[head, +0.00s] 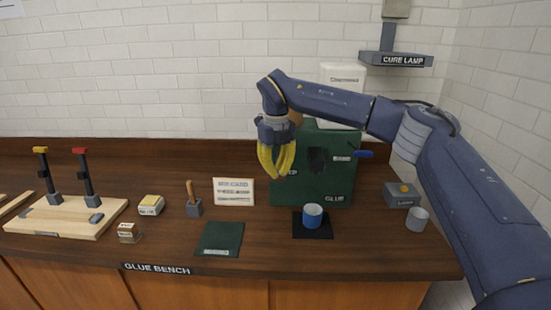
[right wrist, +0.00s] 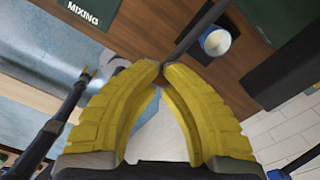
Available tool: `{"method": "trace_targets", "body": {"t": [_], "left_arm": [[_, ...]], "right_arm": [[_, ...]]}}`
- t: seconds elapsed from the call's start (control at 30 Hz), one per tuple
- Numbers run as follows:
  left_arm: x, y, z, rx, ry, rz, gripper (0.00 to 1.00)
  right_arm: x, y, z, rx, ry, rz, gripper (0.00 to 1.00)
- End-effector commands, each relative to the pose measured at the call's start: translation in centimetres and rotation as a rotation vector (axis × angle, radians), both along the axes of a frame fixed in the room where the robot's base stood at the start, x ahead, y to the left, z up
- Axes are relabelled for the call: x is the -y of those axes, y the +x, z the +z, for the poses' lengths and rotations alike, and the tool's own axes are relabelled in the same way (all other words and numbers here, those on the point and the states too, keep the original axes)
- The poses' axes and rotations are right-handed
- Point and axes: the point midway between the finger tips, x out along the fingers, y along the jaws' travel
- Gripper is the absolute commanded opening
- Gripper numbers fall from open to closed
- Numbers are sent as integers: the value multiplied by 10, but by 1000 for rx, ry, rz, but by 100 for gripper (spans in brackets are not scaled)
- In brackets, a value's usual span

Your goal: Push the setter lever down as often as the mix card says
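The green glue dispenser (head: 330,186) stands at the back of the bench. A blue lever (head: 362,153) sticks out from its right side; I cannot read the small label beside it. The left part of the dispenser's front, with its label, is partly hidden by my right gripper (head: 276,174), so I cannot see a setter lever there. This gripper points down with its yellow fingertips together; they also meet in the right wrist view (right wrist: 162,72). The mix card (head: 233,191) stands left of the dispenser, its text too small to read. My left gripper is absent from the head view.
A blue cup (head: 312,216) stands on a black pad before the dispenser. A green mixing mat (head: 220,239), a brush in a holder (head: 194,205) and a wooden clamp board (head: 65,217) lie left. A grey box (head: 401,195) and a small cup (head: 417,219) stand right.

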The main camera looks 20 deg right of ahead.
Motion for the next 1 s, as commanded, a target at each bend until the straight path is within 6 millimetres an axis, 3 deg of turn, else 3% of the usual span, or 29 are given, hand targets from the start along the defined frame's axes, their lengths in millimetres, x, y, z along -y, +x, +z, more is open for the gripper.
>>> {"method": "trace_targets", "body": {"t": [0.43, 1.0], "left_arm": [[0, 0, 0, 0, 0, 0, 44], [0, 0, 0, 0, 0, 0, 44]], "right_arm": [[0, 0, -2, 1, 0, 0, 0], [0, 0, 36, 2, -1, 0, 0]]}}
